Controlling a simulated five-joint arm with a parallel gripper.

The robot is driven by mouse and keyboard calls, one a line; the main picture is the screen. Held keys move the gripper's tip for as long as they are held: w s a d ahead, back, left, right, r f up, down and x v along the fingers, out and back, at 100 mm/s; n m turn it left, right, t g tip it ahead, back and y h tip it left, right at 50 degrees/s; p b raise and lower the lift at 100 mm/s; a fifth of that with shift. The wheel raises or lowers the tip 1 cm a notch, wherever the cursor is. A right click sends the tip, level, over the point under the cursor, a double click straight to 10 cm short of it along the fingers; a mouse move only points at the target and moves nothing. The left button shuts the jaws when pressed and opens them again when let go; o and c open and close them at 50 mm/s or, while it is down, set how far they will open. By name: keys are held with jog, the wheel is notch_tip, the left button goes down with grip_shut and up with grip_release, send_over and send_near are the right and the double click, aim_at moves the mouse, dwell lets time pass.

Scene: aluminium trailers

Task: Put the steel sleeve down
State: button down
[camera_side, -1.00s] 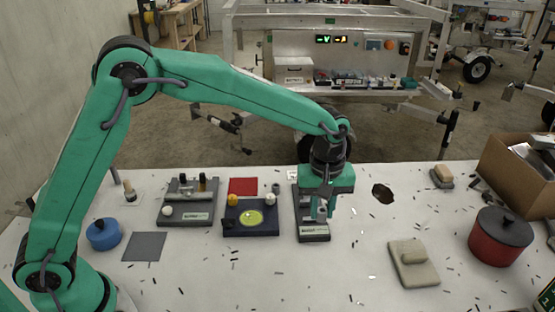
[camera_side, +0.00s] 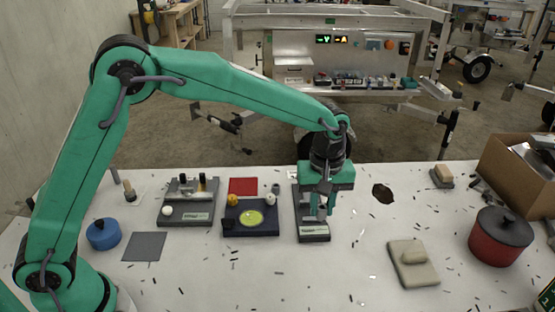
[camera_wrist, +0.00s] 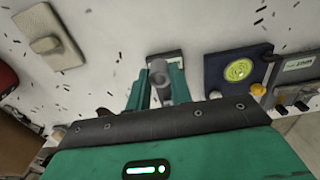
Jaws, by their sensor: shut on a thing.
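My gripper (camera_side: 322,208) is over the dark block-like stand with a pale label (camera_side: 314,235), right of the middle of the table. In the wrist view, a grey steel sleeve (camera_wrist: 160,72) sits between the two green fingers, and my gripper (camera_wrist: 158,88) is shut on it. The sleeve's round, open end shows there. The stand (camera_wrist: 165,58) lies behind the sleeve in that view. In the side view the fingers largely hide the sleeve, and I cannot tell whether it touches the stand.
A dark tray with a yellow-green disc (camera_side: 251,230) lies left of the stand. A beige block (camera_side: 413,275) and a red pot (camera_side: 500,238) are to the right. Small dark chips litter the white table.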

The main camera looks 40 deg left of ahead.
jog(key=w+a, duration=0.4)
jog(key=a, duration=0.4)
jog(key=w+a, duration=0.5)
jog(key=a, duration=0.3)
send_over(275, 179)
notch_tip(275, 179, down, 7)
jog(key=shift+f, duration=0.2)
jog(key=shift+d+f, duration=0.1)
jog(key=shift+f, duration=1.85)
jog(key=shift+s, duration=0.1)
jog(key=c, duration=1.3)
grip_release()
jog(key=shift+f, duration=0.15)
jog(key=shift+o, duration=0.2)
notch_tip(275, 179, up, 12)
